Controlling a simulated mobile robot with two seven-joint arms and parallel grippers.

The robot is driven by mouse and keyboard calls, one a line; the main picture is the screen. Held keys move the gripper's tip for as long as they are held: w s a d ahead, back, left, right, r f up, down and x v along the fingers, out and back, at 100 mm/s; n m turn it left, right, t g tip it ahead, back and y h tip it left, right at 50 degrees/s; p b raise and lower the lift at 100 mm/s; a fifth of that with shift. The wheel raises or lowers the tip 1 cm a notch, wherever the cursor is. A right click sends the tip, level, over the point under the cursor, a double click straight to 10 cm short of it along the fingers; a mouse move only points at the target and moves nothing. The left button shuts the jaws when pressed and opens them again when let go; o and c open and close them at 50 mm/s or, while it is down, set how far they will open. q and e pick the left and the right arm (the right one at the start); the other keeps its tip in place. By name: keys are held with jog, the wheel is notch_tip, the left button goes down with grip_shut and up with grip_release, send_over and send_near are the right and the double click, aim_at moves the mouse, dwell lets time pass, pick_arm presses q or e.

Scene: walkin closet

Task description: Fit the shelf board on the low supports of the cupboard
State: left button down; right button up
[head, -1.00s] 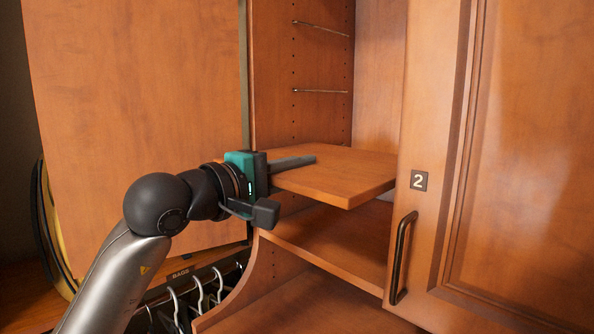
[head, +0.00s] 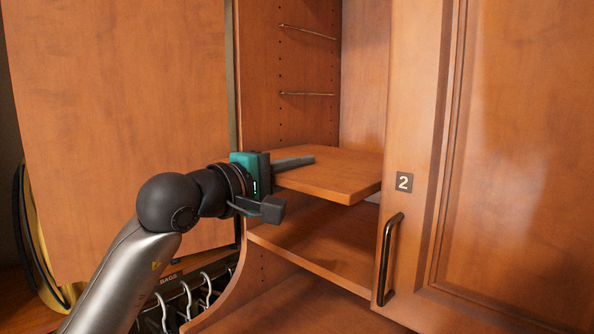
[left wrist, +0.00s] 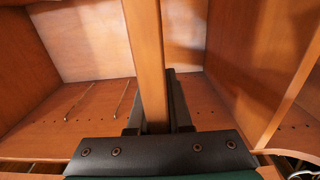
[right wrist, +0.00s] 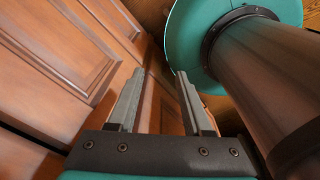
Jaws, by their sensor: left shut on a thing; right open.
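The shelf board (head: 340,180) is a flat orange-brown wooden panel, roughly level inside the open cupboard bay, above a fixed lower shelf (head: 325,250). My left gripper (head: 285,180) is shut on its left edge. In the left wrist view the board (left wrist: 146,50) is edge-on between the fingers. Two thin wire supports show on the bay's side wall, an upper one (head: 307,31) and a lower one (head: 307,94); the board is below the lower one in the head view. Supports on the opposite side are hidden by the door. My right gripper (right wrist: 160,75) is open and empty.
A closed door marked 2 (head: 480,130) with a dark handle (head: 388,262) stands right of the bay, close to the board's right corner. An open door panel (head: 115,110) is at left. Hangers (head: 185,300) hang below. Panelled doors (right wrist: 75,50) lie near my right gripper.

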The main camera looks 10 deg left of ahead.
aim_at(345, 155)
pick_arm(q)
jog(key=shift+w+d+r, duration=0.1)
jog(key=shift+w+r, duration=0.05)
dwell(0.5)
jog(key=shift+x, duration=1.85)
jog(key=shift+w+d, duration=0.15)
jog(key=shift+w, duration=0.05)
jog(key=shift+x, duration=1.8)
jog(key=shift+w+d, duration=0.15)
jog(key=shift+w, duration=0.05)
jog(key=shift+x, duration=1.1)
jog(key=shift+w+d, duration=0.1)
jog(key=shift+d, duration=0.05)
jog(key=shift+w+d, duration=0.35)
jog(key=shift+w, duration=0.25)
